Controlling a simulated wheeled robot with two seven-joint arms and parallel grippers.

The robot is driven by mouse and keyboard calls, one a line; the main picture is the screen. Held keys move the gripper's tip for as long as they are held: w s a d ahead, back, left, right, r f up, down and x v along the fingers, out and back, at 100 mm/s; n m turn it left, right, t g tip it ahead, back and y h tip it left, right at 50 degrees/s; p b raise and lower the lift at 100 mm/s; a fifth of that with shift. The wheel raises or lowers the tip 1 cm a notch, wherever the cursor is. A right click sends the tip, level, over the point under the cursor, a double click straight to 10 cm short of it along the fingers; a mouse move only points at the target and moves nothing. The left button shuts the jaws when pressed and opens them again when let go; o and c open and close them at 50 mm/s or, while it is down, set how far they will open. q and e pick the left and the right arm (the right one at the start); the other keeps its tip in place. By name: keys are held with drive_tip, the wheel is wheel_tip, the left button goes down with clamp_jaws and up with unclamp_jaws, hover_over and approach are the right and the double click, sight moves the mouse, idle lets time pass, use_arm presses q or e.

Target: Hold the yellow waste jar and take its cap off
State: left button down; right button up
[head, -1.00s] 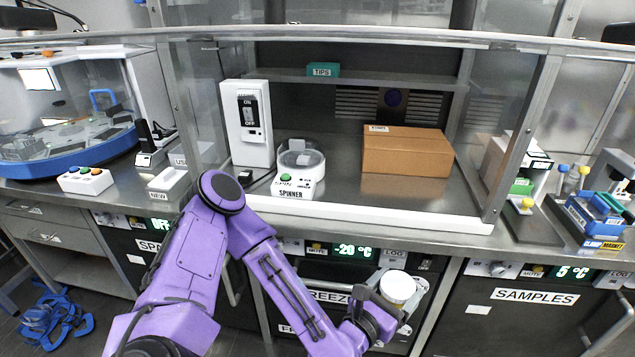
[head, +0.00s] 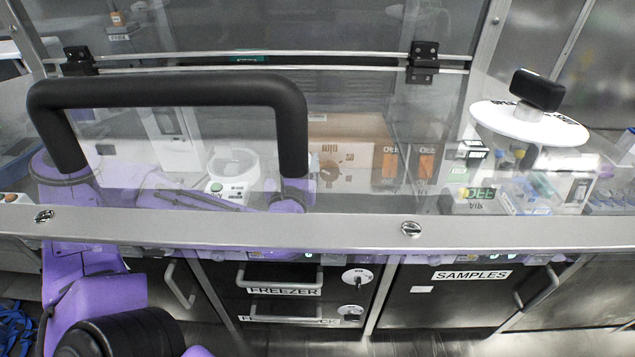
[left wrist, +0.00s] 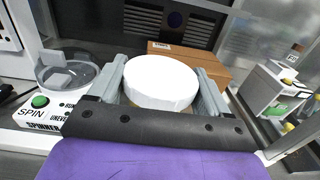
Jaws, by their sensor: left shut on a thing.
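In the left wrist view the jar shows from above as a round white cap (left wrist: 161,80), seated on top. Its body is almost wholly hidden beneath the cap and behind my gripper. My left gripper (left wrist: 160,95) is shut on the jar, with one grey finger on each side of it. The jar looks upright in the grip. In the head view, parts of my purple left arm show at the left, but I cannot make out the gripper or the jar. My right gripper is in neither view.
A clear sash with a thick black handle (head: 165,92) and a metal rail (head: 320,228) crosses the head view. Beyond the jar stand the spinner (left wrist: 38,112) and a cardboard box (left wrist: 190,58). A white disc with a black block (head: 530,122) is at the right.

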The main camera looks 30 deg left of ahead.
use_arm(q)
drive_tip(key=shift+w+a+f+p, duration=0.2)
drive_tip(key=shift+w+p, duration=0.25)
drive_tip(key=shift+w, duration=0.1)
drive_tip(key=shift+w+a+f+p, duration=0.15)
drive_tip(key=shift+w+f+p, duration=0.05)
drive_tip(key=shift+w+p, duration=0.3)
drive_tip(key=w+f, duration=0.3)
drive_tip(key=w+a+f+p, duration=0.1)
drive_tip(key=w+f, duration=0.2)
drive_tip(key=f, duration=0.1)
drive_tip(key=w+a+f+p, duration=0.1)
drive_tip(key=w+f, duration=0.2)
drive_tip(key=shift+w+f, duration=0.3)
drive_tip(key=shift+f, duration=0.45)
drive_tip(key=shift+a, duration=0.1)
